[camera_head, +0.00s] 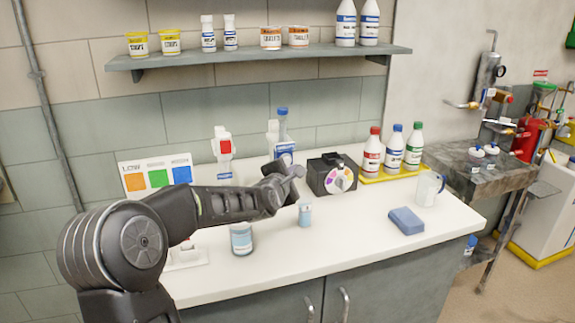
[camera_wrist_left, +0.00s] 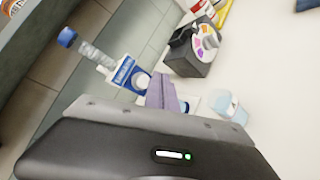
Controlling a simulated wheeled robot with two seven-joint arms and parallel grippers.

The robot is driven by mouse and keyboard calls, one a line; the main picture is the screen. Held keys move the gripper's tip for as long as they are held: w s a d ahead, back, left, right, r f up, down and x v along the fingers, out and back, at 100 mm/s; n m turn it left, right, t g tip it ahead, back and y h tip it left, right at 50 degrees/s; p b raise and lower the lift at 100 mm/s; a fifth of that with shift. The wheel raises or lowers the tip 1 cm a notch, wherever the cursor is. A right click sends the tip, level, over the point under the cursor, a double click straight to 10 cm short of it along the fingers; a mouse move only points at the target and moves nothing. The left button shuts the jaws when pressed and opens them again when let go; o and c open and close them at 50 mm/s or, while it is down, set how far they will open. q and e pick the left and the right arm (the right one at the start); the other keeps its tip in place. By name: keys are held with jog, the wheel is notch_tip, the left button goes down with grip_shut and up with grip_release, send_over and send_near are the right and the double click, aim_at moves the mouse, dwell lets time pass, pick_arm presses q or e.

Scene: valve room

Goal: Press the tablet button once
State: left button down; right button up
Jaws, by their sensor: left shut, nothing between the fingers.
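No part is clearly marked as the tablet button. A blue-capped dispenser with a clear neck and a blue-and-white label (camera_head: 284,148) stands at the back of the counter; it also shows in the left wrist view (camera_wrist_left: 124,72), with a pale round part low on its front. My left gripper (camera_head: 297,171) is shut and empty, in front of this dispenser in the head view. In the left wrist view its fingertips (camera_wrist_left: 163,88) overlap the area beside the round part; I cannot tell whether they touch. A second white dispenser with a red square (camera_head: 224,150) stands to the left. My right gripper is out of view.
A black box with a colour wheel (camera_head: 332,176) stands right of the gripper. A small vial (camera_head: 305,214) and a labelled jar (camera_head: 241,239) stand in front. A blue sponge (camera_head: 406,221), a clear jug (camera_head: 427,188) and bottles on a yellow tray (camera_head: 385,175) are further right.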

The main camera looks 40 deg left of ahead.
pick_arm(q)
jog(key=shift+s+d+b, duration=0.3)
jog(key=shift+s+d, duration=0.2)
jog(key=shift+d, duration=0.2)
jog(key=shift+s+d+b, duration=0.3)
jog(key=shift+s+d, duration=0.2)
jog(key=shift+d, duration=0.15)
jog(key=shift+f, duration=0.1)
